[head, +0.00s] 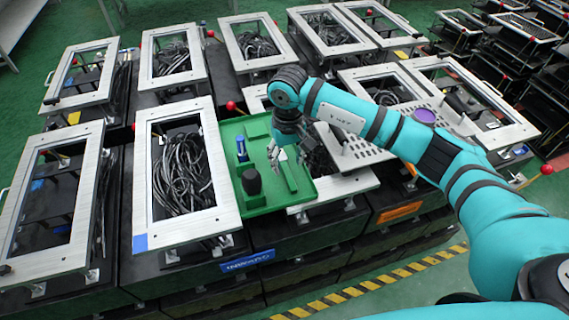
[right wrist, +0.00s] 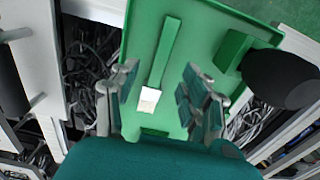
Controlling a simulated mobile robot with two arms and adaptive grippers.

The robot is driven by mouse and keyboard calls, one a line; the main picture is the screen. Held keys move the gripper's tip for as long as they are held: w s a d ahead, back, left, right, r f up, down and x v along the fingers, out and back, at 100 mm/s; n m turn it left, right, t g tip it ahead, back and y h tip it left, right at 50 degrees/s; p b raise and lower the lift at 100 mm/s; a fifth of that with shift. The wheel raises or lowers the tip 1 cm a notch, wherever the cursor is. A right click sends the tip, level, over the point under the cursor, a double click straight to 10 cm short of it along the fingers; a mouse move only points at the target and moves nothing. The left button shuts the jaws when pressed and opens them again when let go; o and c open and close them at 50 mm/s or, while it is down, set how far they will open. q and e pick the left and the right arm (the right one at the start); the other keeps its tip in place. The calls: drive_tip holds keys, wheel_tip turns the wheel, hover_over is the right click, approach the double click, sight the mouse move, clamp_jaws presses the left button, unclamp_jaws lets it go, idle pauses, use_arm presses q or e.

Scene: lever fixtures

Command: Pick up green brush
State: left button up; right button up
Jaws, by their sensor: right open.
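The green brush (head: 289,177) lies in the green tray, towards its right side in the head view. In the right wrist view the brush (right wrist: 166,55) shows as a long narrow green handle with a white end. My right gripper (head: 285,156) is above the tray, at the brush's far end. In the right wrist view the open fingers of the right gripper (right wrist: 160,97) are on either side of the white end, with gaps, and hold nothing. My left gripper is not in view.
The green tray (head: 264,201) also holds a black-topped object (head: 251,182) and a blue object (head: 241,148). A frame with black cables (head: 224,212) is left of the tray. A perforated plate (head: 352,160) is to its right, close to my right arm.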

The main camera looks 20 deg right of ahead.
sight(288, 173)
wheel_tip(288, 173, down, 4)
drive_tip(key=shift+s+r+p, duration=0.15)
drive_tip(key=shift+r+p, duration=0.05)
drive_tip(key=shift+p, duration=0.85)
drive_tip(key=shift+f, duration=0.45)
clamp_jaws()
